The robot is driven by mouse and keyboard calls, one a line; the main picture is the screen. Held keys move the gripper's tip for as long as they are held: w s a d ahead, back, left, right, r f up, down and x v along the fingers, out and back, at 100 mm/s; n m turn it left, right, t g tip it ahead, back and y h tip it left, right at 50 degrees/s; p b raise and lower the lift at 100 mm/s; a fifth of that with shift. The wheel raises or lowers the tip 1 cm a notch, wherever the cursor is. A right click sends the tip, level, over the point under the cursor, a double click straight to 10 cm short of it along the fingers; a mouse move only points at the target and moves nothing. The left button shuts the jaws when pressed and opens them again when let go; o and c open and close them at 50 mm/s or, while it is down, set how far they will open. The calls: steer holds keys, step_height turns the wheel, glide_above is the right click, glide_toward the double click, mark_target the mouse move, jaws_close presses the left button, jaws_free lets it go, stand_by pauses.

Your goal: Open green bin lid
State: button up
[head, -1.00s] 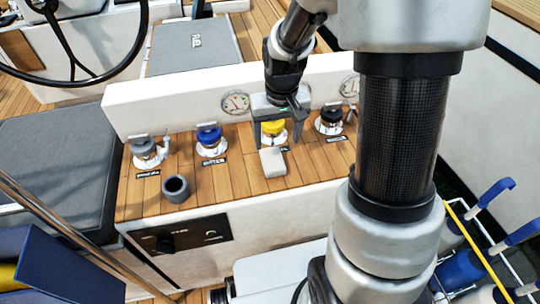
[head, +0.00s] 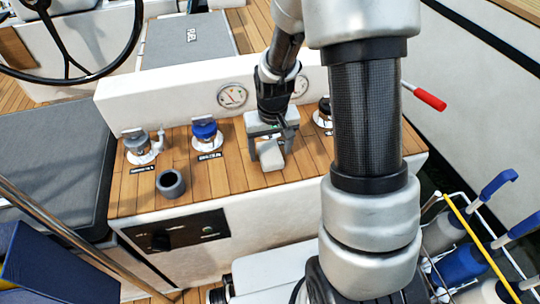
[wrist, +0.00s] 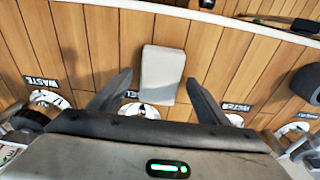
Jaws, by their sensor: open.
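I see no green bin or green lid in either view. My gripper (head: 268,151) is open and points down over the wooden counter (head: 222,178). A small pale grey block (head: 271,156) lies by its fingers. In the wrist view the block (wrist: 162,72) shows between and beyond the two open fingers, with no clear contact. The fitting under my gripper is mostly hidden; part of its white base (wrist: 140,111) shows in the wrist view.
A grey-capped fitting (head: 137,143), a blue-capped fitting (head: 205,133) and a grey cup (head: 170,184) stand on the counter to the left. A black-capped fitting (head: 323,112) is partly behind my arm. A red handle (head: 430,98) and a bottle rack (head: 458,265) are at the right.

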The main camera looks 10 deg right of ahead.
mark_target(260, 155)
steer(key=c, duration=1.2)
steer(key=shift+a+r+p, duration=0.9)
steer(key=shift+a+r, duration=0.55)
steer(key=shift+r, duration=3.5)
step_height(260, 155, down, 10)
steer(key=b, duration=0.2)
steer(key=shift+s+r+b, duration=0.1)
steer(key=shift+r+b, duration=0.1)
steer(key=shift+b, duration=0.2)
